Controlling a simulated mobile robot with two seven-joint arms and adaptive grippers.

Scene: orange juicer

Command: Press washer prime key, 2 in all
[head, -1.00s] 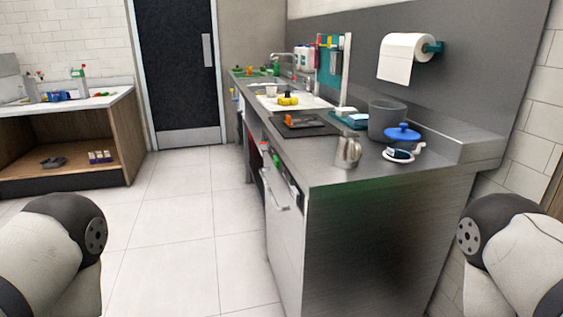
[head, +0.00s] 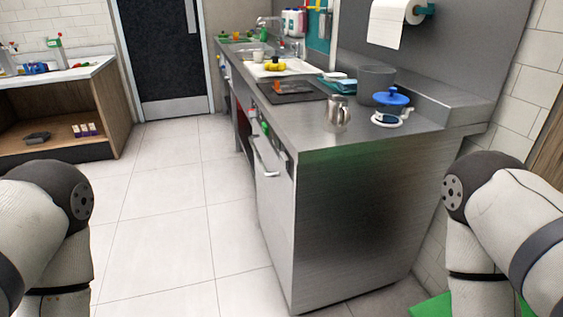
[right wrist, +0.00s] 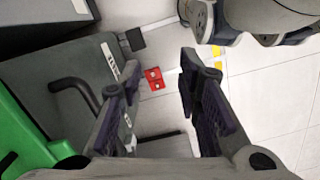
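The washer (head: 276,205) is a steel-fronted unit built in under the near end of the counter, with a bar handle across its front. Its narrow dark control strip (head: 273,136) lies just above the handle, seen at a steep angle. A small green spot shows on the strip, but single keys are too small to tell apart. My right gripper (right wrist: 160,62) is open and empty in the right wrist view, pointing down over the floor, away from the washer. My left gripper is in no view; only my arm links show in the head view.
Pale tiled floor (head: 165,220) is clear left of the washer. A small red item (right wrist: 154,77) shows beyond my right fingers.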

